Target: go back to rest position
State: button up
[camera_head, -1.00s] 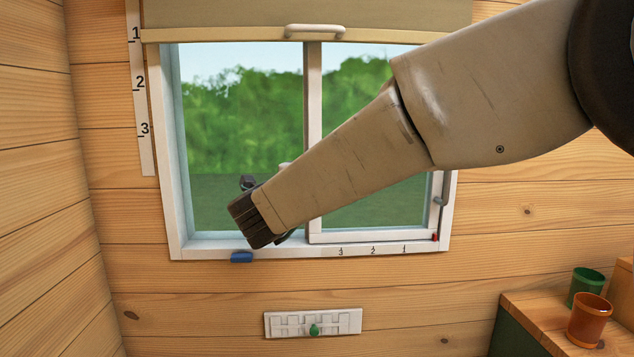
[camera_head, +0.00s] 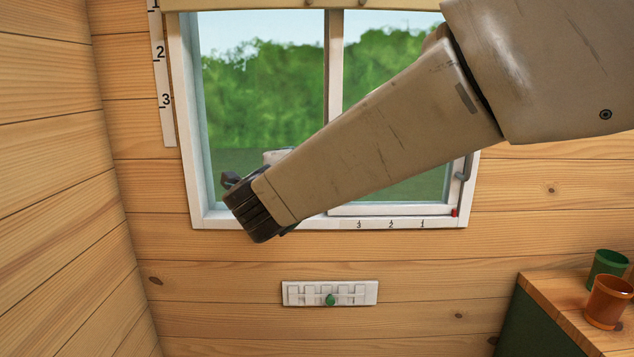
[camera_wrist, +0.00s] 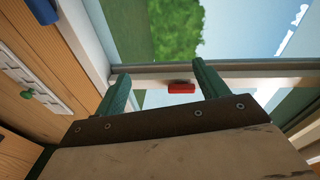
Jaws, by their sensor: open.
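My gripper (camera_wrist: 162,84) is open in the wrist view, its two green fingers apart. A small red piece (camera_wrist: 181,87) shows between the fingers against a pale window bar; I cannot tell its distance from them. No held object shows. In the head view my arm slants down leftward across the window (camera_head: 334,90), its dark wrist end over the lower left of the frame. The fingers are mostly hidden there.
A white slotted panel (camera_head: 350,293) with a green knob (camera_head: 330,300) is on the wall below the window. A green cup (camera_head: 607,268) and an orange cup (camera_head: 608,302) stand on the counter (camera_head: 545,290) at right. A blue piece (camera_wrist: 43,10) shows in the wrist view.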

jog(key=s+a+f+n+g+y, duration=0.3)
jog(key=a+f+n+y, duration=0.15)
jog(key=n+y, duration=0.2)
jog(key=s+d+f+n+g+y, duration=0.2)
jog(key=s+d+f+n+g, duration=0.1)
jog(key=s+n+g, duration=0.4)
jog(key=s+d+f+n+g+h, duration=0.2)
jog(key=s+d+h, duration=0.1)
jog(key=s+d, duration=1)
jog(key=s+d+f+n+g+h, duration=0.2)
jog(key=s+d, duration=1)
jog(key=d, duration=0.7)
jog(key=shift+s+d+f+g+h, duration=0.45)
jog(key=shift+g+h, duration=0.25)
jog(key=shift+h, duration=0.15)
